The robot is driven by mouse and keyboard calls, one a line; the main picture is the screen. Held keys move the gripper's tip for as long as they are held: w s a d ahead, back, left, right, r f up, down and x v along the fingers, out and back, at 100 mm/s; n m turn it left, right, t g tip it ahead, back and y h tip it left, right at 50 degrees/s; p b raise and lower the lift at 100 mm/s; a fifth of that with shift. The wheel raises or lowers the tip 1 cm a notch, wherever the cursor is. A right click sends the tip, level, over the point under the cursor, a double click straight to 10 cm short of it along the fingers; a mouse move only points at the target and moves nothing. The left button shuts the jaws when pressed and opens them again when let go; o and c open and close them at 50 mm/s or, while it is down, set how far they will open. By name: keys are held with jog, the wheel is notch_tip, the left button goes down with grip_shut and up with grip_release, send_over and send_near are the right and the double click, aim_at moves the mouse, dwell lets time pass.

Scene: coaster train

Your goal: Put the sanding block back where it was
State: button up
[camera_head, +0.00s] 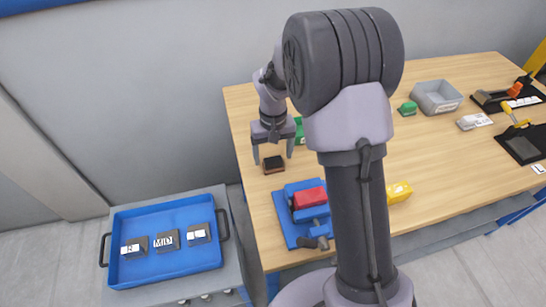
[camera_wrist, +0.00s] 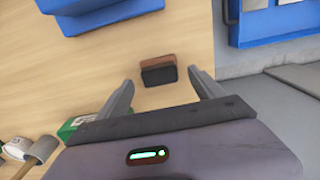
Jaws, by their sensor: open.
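A small dark block with a brown side, which looks like the sanding block (camera_head: 273,166), lies on the wooden table near its left edge. My gripper (camera_head: 273,158) is open and empty above it, pointing down. In the wrist view the block (camera_wrist: 158,75) shows between and slightly beyond the two open fingertips (camera_wrist: 161,80). I cannot tell whether either finger touches it. A blue tray (camera_head: 125,213) on a grey cart to the left holds three dark pads with white labels, one reading MID.
A blue fixture (camera_head: 291,231) with a red block (camera_head: 310,198) stands nearer on the table (camera_head: 262,215). A green object (camera_head: 299,131) is behind my gripper. My arm hides the table's middle.

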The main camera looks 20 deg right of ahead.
notch_tip(320, 180, up, 10)
jog(key=p, duration=0.3)
notch_tip(320, 180, up, 7)
jog(key=m+t, duration=0.1)
send_over(273, 160)
jog(key=s, duration=0.4)
jog(key=s+a+r+m+t, duration=0.1)
jog(key=s+r, duration=0.1)
jog(key=s, duration=0.5)
jog(key=s+a+r+m+t+y, duration=0.1)
jog(key=s+r+t, duration=0.1)
jog(key=s, duration=0.5)
jog(key=s+a+r+m+t+y, duration=0.1)
jog(key=s+r, duration=0.2)
jog(key=s, duration=0.4)
jog(key=shift+a+r+t, duration=0.35)
jog(key=shift+a+t, duration=0.05)
jog(key=shift+f+b, duration=0.15)
jog(key=shift+b, duration=0.2)
